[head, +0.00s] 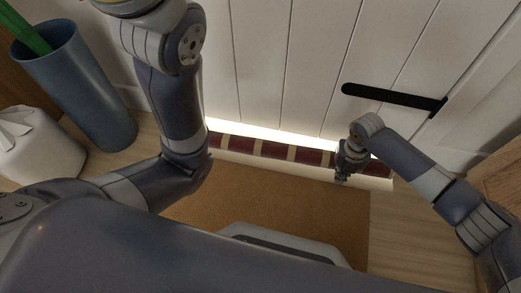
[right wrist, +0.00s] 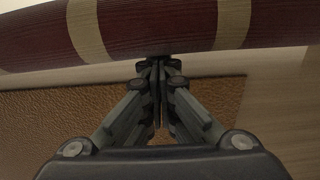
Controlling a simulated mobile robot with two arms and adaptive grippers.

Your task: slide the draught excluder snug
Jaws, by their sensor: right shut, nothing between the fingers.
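The draught excluder (head: 272,149) is a long dark red roll with cream bands, lying on the floor along the bottom of the white door (head: 265,60). A bright strip of light shows between it and the door, widest towards the left. My right gripper (head: 343,175) is at the roll's right part, on the near side. In the right wrist view the draught excluder (right wrist: 150,25) spans the top, and the shut, empty fingertips (right wrist: 158,62) are at its near edge, seemingly touching it. My left arm comes in from the left, but its gripper is out of view.
A brown doormat (head: 270,205) lies in front of the door. A blue bin (head: 80,85) with a green item and a white bag (head: 35,150) stand at the left. A black strap hinge (head: 392,97) is on the door. Bare floor shows right of the mat.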

